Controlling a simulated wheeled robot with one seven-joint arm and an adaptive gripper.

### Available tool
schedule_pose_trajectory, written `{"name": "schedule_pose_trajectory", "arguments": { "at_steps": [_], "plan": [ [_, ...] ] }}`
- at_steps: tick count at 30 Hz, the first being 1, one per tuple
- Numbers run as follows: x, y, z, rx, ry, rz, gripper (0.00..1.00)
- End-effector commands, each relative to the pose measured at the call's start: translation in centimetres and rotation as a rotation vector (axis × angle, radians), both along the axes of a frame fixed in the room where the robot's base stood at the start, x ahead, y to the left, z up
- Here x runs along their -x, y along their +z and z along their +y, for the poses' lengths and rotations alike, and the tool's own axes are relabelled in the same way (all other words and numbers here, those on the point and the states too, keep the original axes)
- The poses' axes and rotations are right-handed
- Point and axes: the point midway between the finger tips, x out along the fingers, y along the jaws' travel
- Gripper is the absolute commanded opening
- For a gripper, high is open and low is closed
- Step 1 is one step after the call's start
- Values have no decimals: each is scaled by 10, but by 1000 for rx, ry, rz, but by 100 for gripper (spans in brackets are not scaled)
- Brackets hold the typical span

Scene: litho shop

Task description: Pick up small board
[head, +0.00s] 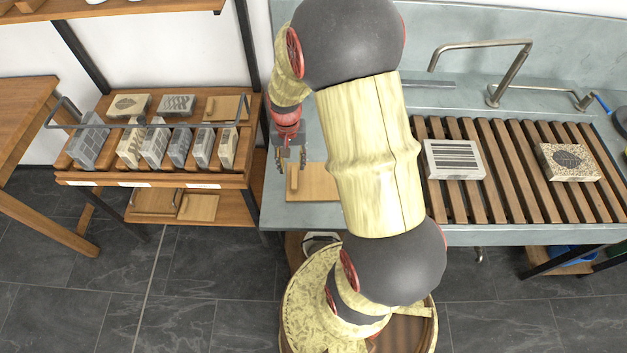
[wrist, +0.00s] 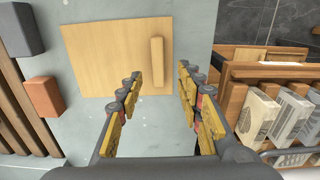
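A small pale wooden board (head: 318,183) with a raised handle strip lies flat on the grey counter, partly hidden by my arm in the head view. The wrist view shows the board (wrist: 110,52) more fully, with its handle strip (wrist: 157,66) near one edge. My gripper (head: 291,163) is above the board's handle side, pointing down. In the wrist view my gripper (wrist: 159,80) is open and empty, its fingers to either side of the handle strip in the picture. I cannot tell how large the gap above the board is.
A wooden rack (head: 150,181) of upright stone blocks stands left of the counter, with another board (head: 226,107) on it. A slatted drain rack (head: 505,190) with two stones is at right, below a tap (head: 507,75). Two blocks (wrist: 45,97) lie beside the board.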

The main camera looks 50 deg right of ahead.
Motion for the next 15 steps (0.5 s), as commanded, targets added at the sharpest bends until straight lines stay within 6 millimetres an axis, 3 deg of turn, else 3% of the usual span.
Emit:
{"name": "schedule_pose_trajectory", "arguments": {
  "at_steps": [10, 15],
  "plan": [
    [1, -32, -1, 0, 1, 0, 36],
    [3, -58, -4, -1, 1, 2, 36]
  ]
}}
